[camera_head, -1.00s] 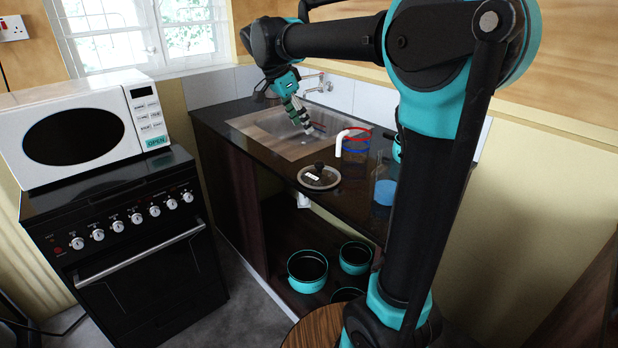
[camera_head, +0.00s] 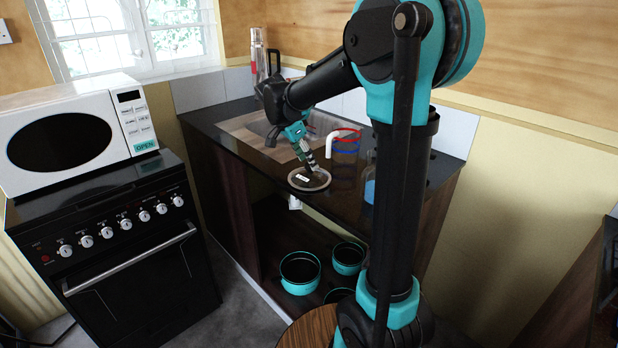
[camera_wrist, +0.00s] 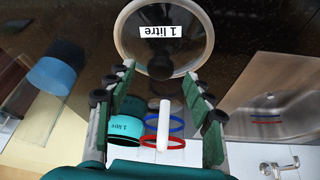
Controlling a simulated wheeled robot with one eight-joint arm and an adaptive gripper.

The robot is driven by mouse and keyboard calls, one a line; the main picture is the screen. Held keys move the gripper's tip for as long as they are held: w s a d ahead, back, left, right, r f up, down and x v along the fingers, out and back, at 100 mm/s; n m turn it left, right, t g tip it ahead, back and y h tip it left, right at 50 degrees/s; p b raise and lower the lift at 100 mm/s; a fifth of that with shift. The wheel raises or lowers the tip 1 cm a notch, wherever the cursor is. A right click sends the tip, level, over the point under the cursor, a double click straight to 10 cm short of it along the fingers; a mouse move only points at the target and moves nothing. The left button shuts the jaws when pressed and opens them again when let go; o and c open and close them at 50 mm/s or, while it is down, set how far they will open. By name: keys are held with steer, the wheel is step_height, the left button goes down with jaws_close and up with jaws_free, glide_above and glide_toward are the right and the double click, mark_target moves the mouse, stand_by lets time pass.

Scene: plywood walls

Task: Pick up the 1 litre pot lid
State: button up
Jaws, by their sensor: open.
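The pot lid (camera_head: 303,180) is a round glass disc with a pale rim and a dark knob, lying flat near the front edge of the dark counter. In the wrist view the lid (camera_wrist: 190,35) shows at the top, with a white label reading "1 litre". Its dark knob (camera_wrist: 161,67) lies between and just beyond my fingertips. My gripper (camera_head: 309,162) is over the lid, tilted down. In the wrist view my gripper (camera_wrist: 160,92) is open with nothing between its fingers. Whether a finger touches the lid is unclear.
A clear jug with red and blue bands and a white handle (camera_head: 330,142) stands right of the lid. A blue-filled container (camera_head: 369,190) is further right. A sink (camera_head: 255,130) lies behind. Teal pots (camera_head: 300,272) sit on the shelf below. A teal "1 litre" pot (camera_wrist: 126,127) shows in the wrist view.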

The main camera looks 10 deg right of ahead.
mark_target(310, 172)
steer(key=shift+x, duration=1.5)
jaws_close()
